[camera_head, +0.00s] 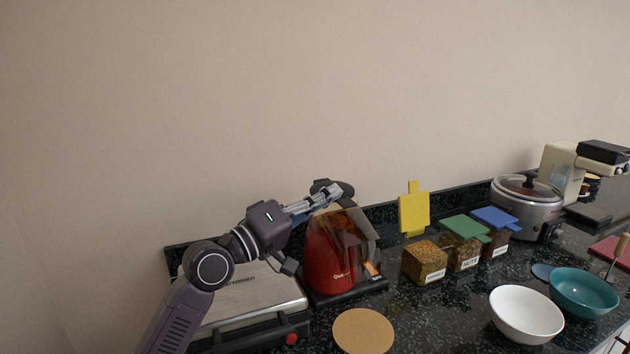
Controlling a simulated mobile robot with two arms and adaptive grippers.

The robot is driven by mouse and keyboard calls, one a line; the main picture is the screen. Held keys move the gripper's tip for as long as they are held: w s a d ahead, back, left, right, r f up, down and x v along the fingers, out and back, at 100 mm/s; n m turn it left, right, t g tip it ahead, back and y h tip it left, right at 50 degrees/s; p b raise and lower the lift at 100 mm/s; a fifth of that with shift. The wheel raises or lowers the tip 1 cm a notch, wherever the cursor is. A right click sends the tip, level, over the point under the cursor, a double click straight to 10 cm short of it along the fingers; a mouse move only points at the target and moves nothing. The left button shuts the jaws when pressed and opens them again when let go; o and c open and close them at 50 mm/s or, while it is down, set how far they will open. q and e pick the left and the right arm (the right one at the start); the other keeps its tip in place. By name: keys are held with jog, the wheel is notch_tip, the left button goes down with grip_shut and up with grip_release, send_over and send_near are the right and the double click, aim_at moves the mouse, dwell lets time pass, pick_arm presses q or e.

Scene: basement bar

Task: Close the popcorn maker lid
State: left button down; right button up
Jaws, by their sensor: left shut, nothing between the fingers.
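The red popcorn maker (326,260) stands on a dark base on the counter, with a clear brownish window on its right side. A dark lid part (345,187) shows at its top, partly hidden behind my gripper; I cannot tell whether it is fully down. My left gripper (337,190) reaches in from the left and is shut and empty, its fingertips at the top of the popcorn maker. Whether they touch the lid is unclear. My right gripper is not in view.
A steel grill (250,290) sits left, partly behind my arm. Containers labelled with kernels (425,262) and nuts (465,255) stand to the right; a yellow lid (413,212) stands upright behind them. A white bowl (526,314), teal bowl (583,292) and cork mat (363,331) lie nearer.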

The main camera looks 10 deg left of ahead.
pick_arm(q)
jog(key=shift+s+d+f, duration=0.15)
jog(key=shift+f, duration=0.75)
